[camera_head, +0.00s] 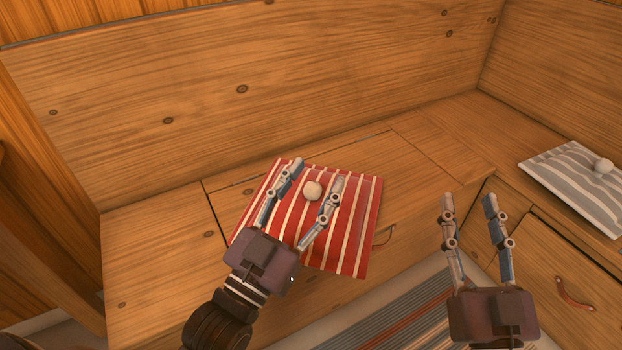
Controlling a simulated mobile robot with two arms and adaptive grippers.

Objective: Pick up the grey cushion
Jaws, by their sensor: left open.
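The grey cushion (565,181), with white stripes and a pale round knob (603,166) on top, lies flat on the right part of the wooden bench. A red cushion (352,225) with white stripes and a similar pale knob (313,190) lies on the bench in the middle. My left gripper (316,172) is open over the red cushion, its fingers on either side of that knob. Whether the fingers touch the cushion is unclear. My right gripper (469,198) has its fingers apart and empty, left of the grey cushion and apart from it.
The corner bench (160,250) has a high wooden backrest (240,90) behind it. Leather pulls show on the bench fronts, one at the right (574,294) and one by the red cushion (385,235). A striped rug (400,318) lies on the floor. The bench top left of the red cushion is clear.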

